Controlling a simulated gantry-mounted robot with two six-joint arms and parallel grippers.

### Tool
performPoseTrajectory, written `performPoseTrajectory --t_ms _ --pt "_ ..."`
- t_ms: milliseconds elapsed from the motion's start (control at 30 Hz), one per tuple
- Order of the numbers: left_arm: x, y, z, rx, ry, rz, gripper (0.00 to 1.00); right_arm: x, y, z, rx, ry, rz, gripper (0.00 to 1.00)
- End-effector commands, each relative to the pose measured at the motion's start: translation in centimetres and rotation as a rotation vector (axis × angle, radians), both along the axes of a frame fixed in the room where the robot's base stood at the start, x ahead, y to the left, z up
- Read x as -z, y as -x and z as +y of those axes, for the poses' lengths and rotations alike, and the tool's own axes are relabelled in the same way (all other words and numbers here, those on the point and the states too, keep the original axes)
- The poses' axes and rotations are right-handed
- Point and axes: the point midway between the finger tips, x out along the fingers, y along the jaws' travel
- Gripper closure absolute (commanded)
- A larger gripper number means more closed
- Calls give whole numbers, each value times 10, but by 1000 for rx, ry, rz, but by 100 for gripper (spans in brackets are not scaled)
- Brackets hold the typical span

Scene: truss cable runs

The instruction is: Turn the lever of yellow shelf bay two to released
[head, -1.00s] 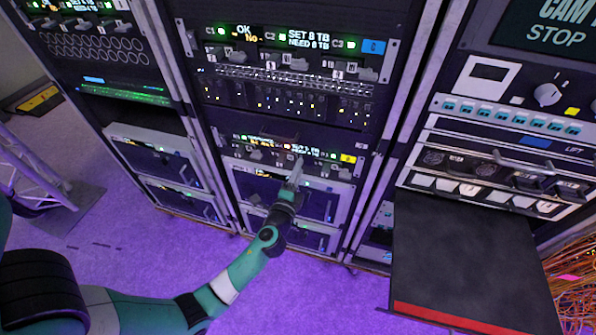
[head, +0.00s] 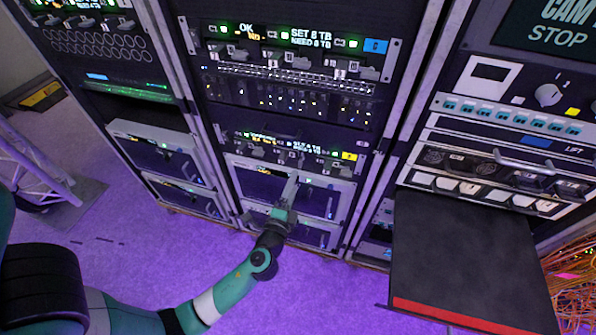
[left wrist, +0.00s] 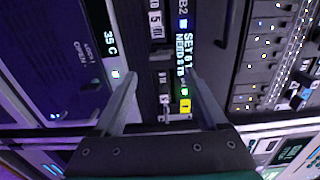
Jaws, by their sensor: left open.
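The yellow shelf (head: 315,163) is the lower lever row in the middle rack, marked by a yellow tag (head: 347,157). Its small grey levers, lights and display show, but bay two's lever position is too small to tell. My left gripper (head: 290,184) is just below that row, in front of the grey drawer fronts, apart from the levers. In the left wrist view its two fingers (left wrist: 163,78) are spread and empty, with the yellow tag (left wrist: 186,105) and the display (left wrist: 187,58) beyond them. My right gripper is not in view.
A similar lever shelf with a blue tag (head: 375,46) is higher in the same rack. A black shelf with a red front edge (head: 455,318) juts out at the right. Orange cables (head: 575,285) lie at far right. The purple floor is open at lower left.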

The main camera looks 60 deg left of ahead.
Motion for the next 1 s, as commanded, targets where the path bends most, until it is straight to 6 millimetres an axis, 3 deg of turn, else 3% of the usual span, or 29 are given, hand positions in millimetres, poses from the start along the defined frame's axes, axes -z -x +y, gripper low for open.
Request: performPoseTrajectory --t_ms 133,333,867,1000 --pt "0 20 -25 6 -1 2 25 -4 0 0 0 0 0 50" --pt "-1 33 -38 1 -1 -1 25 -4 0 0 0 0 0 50" --pt "0 33 -38 0 -1 -1 25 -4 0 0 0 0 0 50" --pt "-22 23 -41 11 -4 -27 25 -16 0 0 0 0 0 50"
